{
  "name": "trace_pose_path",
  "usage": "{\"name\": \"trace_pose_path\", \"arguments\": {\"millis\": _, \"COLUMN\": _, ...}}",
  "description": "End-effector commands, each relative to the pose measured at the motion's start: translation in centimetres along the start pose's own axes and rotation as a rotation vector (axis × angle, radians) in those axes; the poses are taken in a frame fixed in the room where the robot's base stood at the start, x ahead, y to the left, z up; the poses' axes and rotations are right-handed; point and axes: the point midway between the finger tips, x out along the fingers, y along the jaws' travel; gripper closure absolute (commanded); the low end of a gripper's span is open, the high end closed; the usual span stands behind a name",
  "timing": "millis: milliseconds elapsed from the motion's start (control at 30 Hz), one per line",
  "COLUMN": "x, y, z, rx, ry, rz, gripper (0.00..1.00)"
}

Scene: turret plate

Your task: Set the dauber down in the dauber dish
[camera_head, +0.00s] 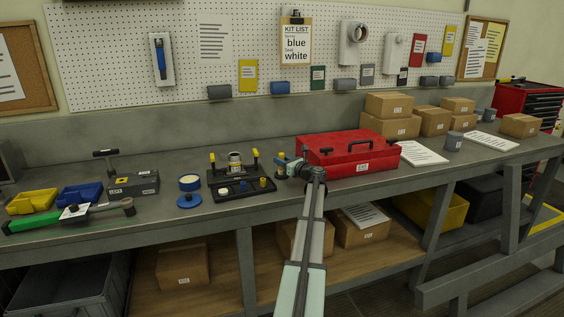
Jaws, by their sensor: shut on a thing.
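My gripper (280,168) is at the right end of a black tray (236,198), just left of the red toolbox. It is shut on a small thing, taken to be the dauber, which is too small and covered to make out. A round open tin (189,182) with a pale inside and blue band stands left of the tray, with a blue round lid (189,201) in front of it. I cannot tell for certain which thing is the dauber dish. The tray holds a few small pieces, one of them yellowish (264,183).
A black fixture with yellow knobs (235,165) stands at the tray's back. The red toolbox (350,155) is close to my gripper's right. A grey block (133,184), blue bin (80,194), yellow bin (32,202) and green-handled tool (75,215) lie left. Cartons (390,127) stand right.

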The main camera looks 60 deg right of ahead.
Motion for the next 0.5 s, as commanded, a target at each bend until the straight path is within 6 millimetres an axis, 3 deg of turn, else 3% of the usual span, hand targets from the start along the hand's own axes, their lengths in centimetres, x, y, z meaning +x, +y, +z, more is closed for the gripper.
{"name": "trace_pose_path", "arguments": {"millis": 500, "x": 0.0, "y": 0.01, "z": -0.36, "rx": 0.0, "ry": 0.0, "rz": 0.0, "gripper": 1.0}}
